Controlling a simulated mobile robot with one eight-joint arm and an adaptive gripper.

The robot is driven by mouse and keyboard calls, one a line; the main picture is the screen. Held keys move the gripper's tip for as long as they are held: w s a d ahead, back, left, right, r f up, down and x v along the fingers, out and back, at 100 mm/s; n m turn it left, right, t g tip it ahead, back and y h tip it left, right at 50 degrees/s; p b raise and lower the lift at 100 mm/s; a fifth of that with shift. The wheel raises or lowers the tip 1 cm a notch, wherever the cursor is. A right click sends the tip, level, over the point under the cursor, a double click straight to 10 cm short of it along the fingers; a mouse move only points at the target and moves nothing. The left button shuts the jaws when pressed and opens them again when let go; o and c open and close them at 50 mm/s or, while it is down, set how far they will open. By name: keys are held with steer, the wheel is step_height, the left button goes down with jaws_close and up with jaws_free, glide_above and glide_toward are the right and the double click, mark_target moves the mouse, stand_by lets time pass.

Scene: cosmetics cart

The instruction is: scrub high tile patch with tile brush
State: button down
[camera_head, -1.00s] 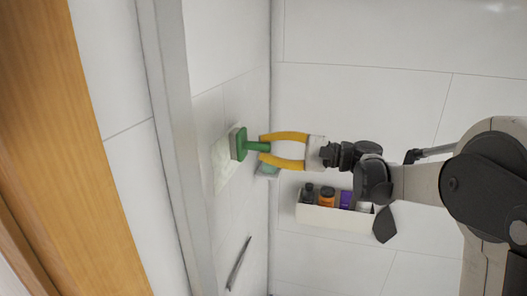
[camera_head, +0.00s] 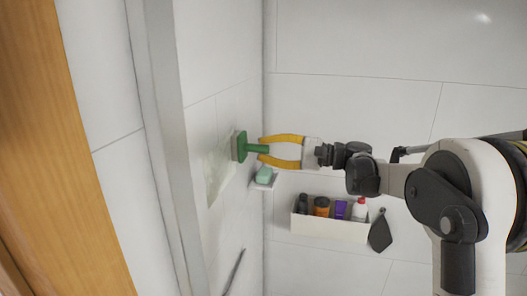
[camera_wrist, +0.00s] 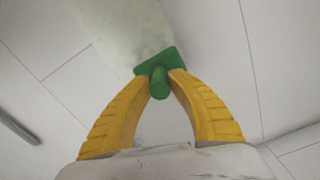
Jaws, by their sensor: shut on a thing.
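The green tile brush (camera_head: 240,146) is held by its handle between the yellow fingers of my gripper (camera_head: 262,148). Its head faces the left tiled wall and appears to be at or against it, at the upper edge of a pale greenish patch (camera_head: 218,172). In the wrist view the brush (camera_wrist: 158,74) sits between the fingertips of my gripper (camera_wrist: 158,80), with the patch (camera_wrist: 118,28) spreading beyond it. The bristles are mostly hidden in the wrist view, so exact contact cannot be told.
A green soap bar (camera_head: 264,175) sits on a small corner shelf below my gripper. A white caddy (camera_head: 330,228) with several bottles hangs on the back wall. A dark pad (camera_head: 380,232) hangs beside it. A grey post (camera_head: 160,150) and wooden frame (camera_head: 60,150) stand left.

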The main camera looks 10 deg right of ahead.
steer(key=shift+v, duration=2.95)
steer(key=shift+s, duration=0.1)
steer(key=v, duration=0.3)
steer(key=shift+b, duration=0.3)
steer(key=shift+f, duration=0.1)
steer(key=s+d+f+g+h+b, duration=0.2)
steer(key=s+d+f+h+b, duration=0.3)
steer(key=f, duration=2.2)
steer(key=s+d+f+g+h+b, duration=0.1)
steer(key=s+d+f+h+b, duration=0.5)
steer(key=f+b, duration=1.2)
steer(key=s+d+f+g+h+b, duration=0.2)
steer(key=s+d+f+h+b, duration=0.3)
steer(key=f, duration=3.1)
steer(key=s+d+b, duration=0.4)
steer(key=s+b, duration=0.2)
steer(key=b, duration=0.1)
steer(key=shift+d+f+g+h, duration=0.2)
steer(key=shift+g+h, duration=0.1)
steer(key=shift+h, duration=0.1)
